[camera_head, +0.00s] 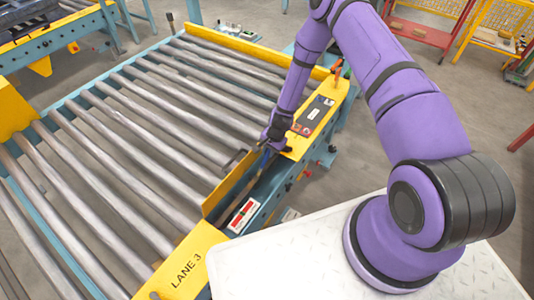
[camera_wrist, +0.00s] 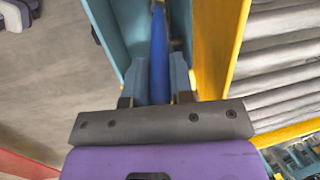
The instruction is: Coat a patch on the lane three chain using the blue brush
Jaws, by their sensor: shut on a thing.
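The lane three conveyor carries a yellow end plate marked LANE 3 (camera_head: 187,270). Along its right side runs an open channel (camera_head: 238,190) between the yellow guard and the teal side frame; the chain itself cannot be made out clearly. My gripper (camera_head: 268,150) is over the far end of this channel, by the yellow cover. In the wrist view my gripper (camera_wrist: 155,101) is shut on the blue brush, whose blue handle (camera_wrist: 159,55) runs away between the fingers, into the channel. The brush's bristles are hidden, so I cannot tell whether they touch the chain.
A yellow cover with a dark labelled panel (camera_head: 314,115) lies just beyond my gripper. A red and white label (camera_head: 242,215) is on the teal frame. Metal rollers (camera_head: 130,150) fill the left. A red cart (camera_head: 432,30) stands at the back right on open floor.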

